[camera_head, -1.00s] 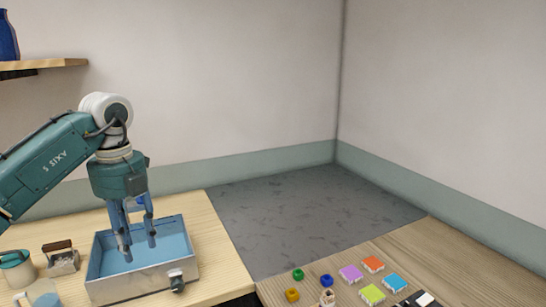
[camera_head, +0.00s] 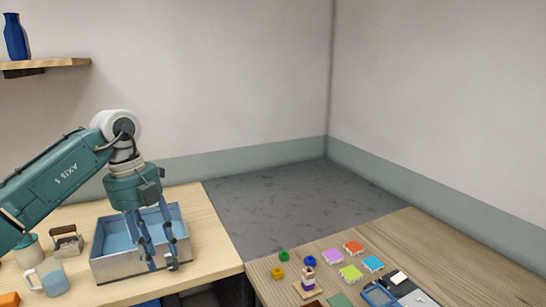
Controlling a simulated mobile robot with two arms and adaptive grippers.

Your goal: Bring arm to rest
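My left arm comes in from the left, with its teal wrist hanging over a metal basin (camera_head: 110,268) with a blue interior on the left table. My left gripper (camera_head: 160,252) points down, its two blue-grey fingers apart, in front of the basin's front right part in the picture. I see nothing between the fingers. I cannot tell how high the tips are above the rim. A dark knob (camera_head: 172,263) on the basin's front wall shows by the fingertips. My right gripper is not in view. No glass rods can be made out.
A mug (camera_head: 48,277), a lidded pot (camera_head: 29,250) and a small metal holder (camera_head: 67,241) stand left of the basin. A wooden table (camera_head: 460,262) at right holds colored blocks, rings and a stacked peg. A shelf (camera_head: 45,66) carries a blue vase (camera_head: 16,38). Grey floor lies between the tables.

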